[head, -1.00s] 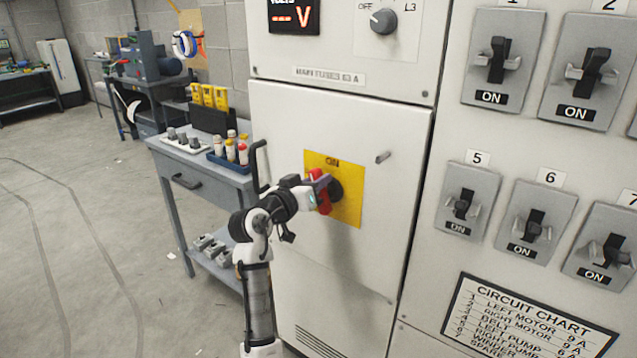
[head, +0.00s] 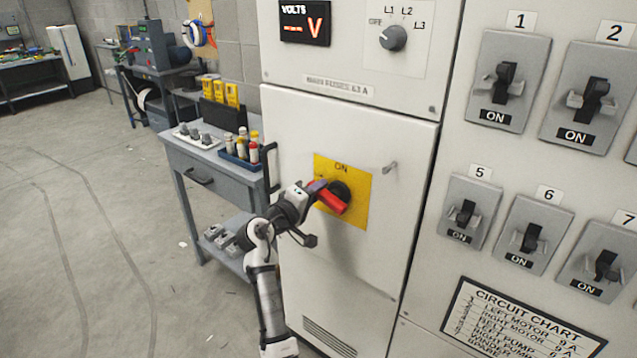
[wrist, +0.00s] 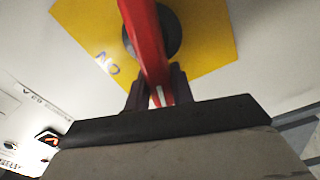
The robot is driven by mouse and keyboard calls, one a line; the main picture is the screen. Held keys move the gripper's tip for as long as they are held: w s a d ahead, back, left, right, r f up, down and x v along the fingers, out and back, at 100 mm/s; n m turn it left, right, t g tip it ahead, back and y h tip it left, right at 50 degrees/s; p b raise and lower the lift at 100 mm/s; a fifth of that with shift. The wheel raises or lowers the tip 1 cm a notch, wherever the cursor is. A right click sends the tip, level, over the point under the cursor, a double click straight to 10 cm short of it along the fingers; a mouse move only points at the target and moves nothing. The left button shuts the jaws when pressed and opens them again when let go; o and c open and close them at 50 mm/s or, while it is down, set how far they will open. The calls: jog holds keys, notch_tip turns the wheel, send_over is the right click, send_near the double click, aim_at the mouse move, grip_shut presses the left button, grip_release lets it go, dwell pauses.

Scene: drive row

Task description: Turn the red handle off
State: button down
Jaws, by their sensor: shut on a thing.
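The red handle (head: 333,200) sits on a black round hub (head: 341,193) over a yellow plate (head: 362,182) marked ON, on the white cabinet door. In the head view it lies slanted, its upper left end at my gripper (head: 318,187). In the wrist view the red handle (wrist: 143,40) runs down from the hub (wrist: 170,30) to between the fingers of my gripper (wrist: 160,95), which are shut on its end. The fingers hide part of the handle.
Breaker switches (head: 502,82) marked ON cover the panel at the right. A grey workbench (head: 205,165) with bottles and yellow meters stands left of the cabinet. A small latch (head: 390,167) sticks out right of the plate.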

jog(key=shift+f+n+p, duration=0.3)
jog(key=shift+n+p, duration=0.2)
jog(key=shift+n, duration=0.4)
jog(key=shift+f+n+p, duration=0.25)
jog(key=shift+n+p, duration=0.2)
jog(key=shift+n, duration=0.45)
jog(key=c, duration=1.2)
grip_release()
jog(key=shift+f, duration=0.1)
jog(key=shift+a, duration=0.1)
jog(key=b+v, duration=0.3)
jog(key=v, duration=1)
jog(key=shift+s+a+b, duration=0.2)
jog(key=shift+s+b, duration=0.1)
jog(key=shift+b, duration=0.1)
